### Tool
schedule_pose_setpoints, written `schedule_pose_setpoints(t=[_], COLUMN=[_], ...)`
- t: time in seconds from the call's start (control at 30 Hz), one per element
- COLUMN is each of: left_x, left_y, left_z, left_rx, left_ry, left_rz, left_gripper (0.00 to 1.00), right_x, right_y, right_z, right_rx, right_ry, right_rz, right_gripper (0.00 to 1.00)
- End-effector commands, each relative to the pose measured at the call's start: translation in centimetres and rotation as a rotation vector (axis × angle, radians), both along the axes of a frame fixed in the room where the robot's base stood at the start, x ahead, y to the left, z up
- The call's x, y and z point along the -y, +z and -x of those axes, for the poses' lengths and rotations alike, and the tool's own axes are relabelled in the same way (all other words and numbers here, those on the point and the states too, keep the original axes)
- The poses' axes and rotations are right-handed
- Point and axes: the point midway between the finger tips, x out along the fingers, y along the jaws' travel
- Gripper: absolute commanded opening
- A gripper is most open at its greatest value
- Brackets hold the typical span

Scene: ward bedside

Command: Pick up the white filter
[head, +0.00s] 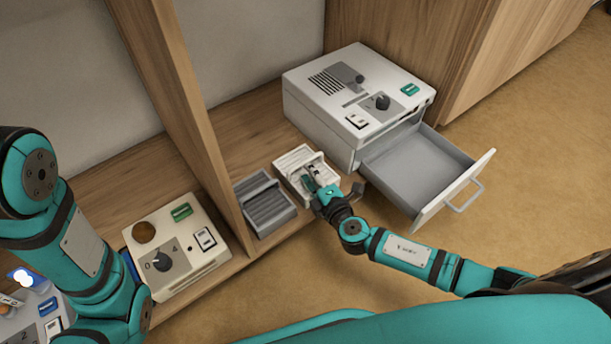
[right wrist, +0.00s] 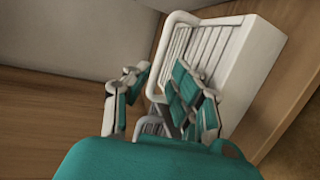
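The white filter (head: 293,160) is a ribbed block with a raised handle, lying on the wooden shelf left of the white machine. It also shows in the right wrist view (right wrist: 238,62), with its handle (right wrist: 165,45) rising towards the camera. My right gripper (head: 313,179) is over the filter. In the right wrist view its fingers (right wrist: 157,88) stand apart, one on each side of the handle. I see no firm grip on it, and the fingers partly cover the filter. My left arm shows at the left of the head view, but its gripper is not visible.
A grey ribbed filter (head: 266,207) lies just left of the white one. The white machine (head: 350,95) has its drawer (head: 455,190) pulled open and empty-looking. A wooden divider (head: 195,110) separates a cream control box (head: 178,245). Brown floor (head: 530,150) is clear at right.

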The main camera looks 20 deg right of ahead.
Motion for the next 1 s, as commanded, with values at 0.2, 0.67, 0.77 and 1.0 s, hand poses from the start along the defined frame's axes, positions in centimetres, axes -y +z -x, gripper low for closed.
schedule_pose_setpoints(t=[0.2,0.67,0.77,1.0], left_x=[0.0,0.1,0.1,0.1], left_y=[-0.6,-0.5,-0.4,-0.5], left_z=[1.4,1.5,1.5,1.5], left_rx=[0.039,0.043,0.044,0.044], left_ry=[0.002,0.002,0.002,0.002], left_rz=[-0.002,-0.002,-0.002,-0.002], left_gripper=[0.29,0.29,0.29,0.29], right_x=[-0.5,-0.6,-0.6,-0.6], right_y=[-0.7,-0.6,-0.6,-0.6], right_z=[-3.2,-3.7,-3.7,-3.7], right_rx=[0.002,0.0,0.0,0.0], right_ry=[0.0,0.0,0.0,0.0], right_rz=[0.001,0.001,0.001,0.001], right_gripper=[0.23,0.03,0.0,0.0])
